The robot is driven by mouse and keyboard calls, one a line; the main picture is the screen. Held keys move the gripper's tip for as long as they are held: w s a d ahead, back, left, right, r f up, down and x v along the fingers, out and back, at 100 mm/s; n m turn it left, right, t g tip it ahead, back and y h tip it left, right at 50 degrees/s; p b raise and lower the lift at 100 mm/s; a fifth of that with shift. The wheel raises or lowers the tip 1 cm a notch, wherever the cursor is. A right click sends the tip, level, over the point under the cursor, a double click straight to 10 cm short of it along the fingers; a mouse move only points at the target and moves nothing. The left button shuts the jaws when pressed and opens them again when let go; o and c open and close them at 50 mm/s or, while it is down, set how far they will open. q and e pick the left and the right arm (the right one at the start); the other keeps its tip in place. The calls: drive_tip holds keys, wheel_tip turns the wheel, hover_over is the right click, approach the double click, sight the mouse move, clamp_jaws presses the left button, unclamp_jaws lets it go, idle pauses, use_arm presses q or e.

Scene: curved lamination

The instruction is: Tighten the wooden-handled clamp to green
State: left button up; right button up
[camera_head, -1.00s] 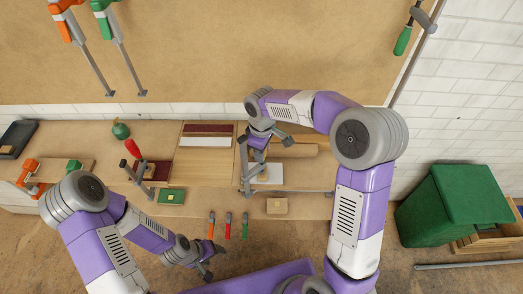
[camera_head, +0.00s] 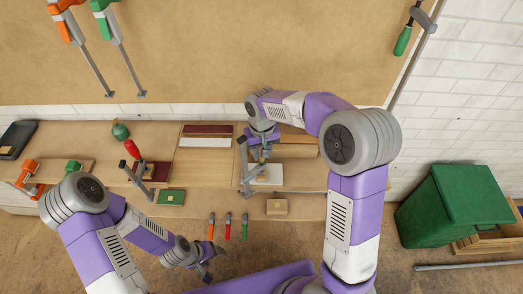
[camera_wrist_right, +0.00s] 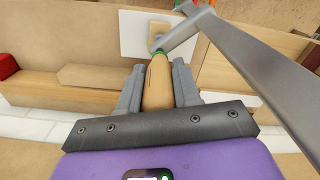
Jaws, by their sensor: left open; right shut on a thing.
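The wooden-handled clamp (camera_head: 244,166) stands at the middle of the bench, with its grey bar showing beside my right gripper (camera_head: 264,146). In the right wrist view its tan wooden handle (camera_wrist_right: 158,92) lies between the two fingers of my right gripper (camera_wrist_right: 159,67), which is shut on it. A green part shows at the far end of the handle, and the grey bar runs down the right side. What the clamp presses on is partly hidden. My left gripper (camera_head: 208,262) is open and empty in front of the bench, away from the clamp.
A green bin (camera_head: 455,205) stands at the right.

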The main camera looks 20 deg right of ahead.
drive_tip(key=shift+m, duration=0.7)
drive_tip(key=o, duration=1.1)
drive_tip(key=shift+c, duration=0.2)
drive_tip(key=shift+r, duration=0.1)
wheel_tip(320, 180, up, 7)
drive_tip(key=shift+r+p, duration=0.2)
drive_tip(key=shift+p, duration=0.35)
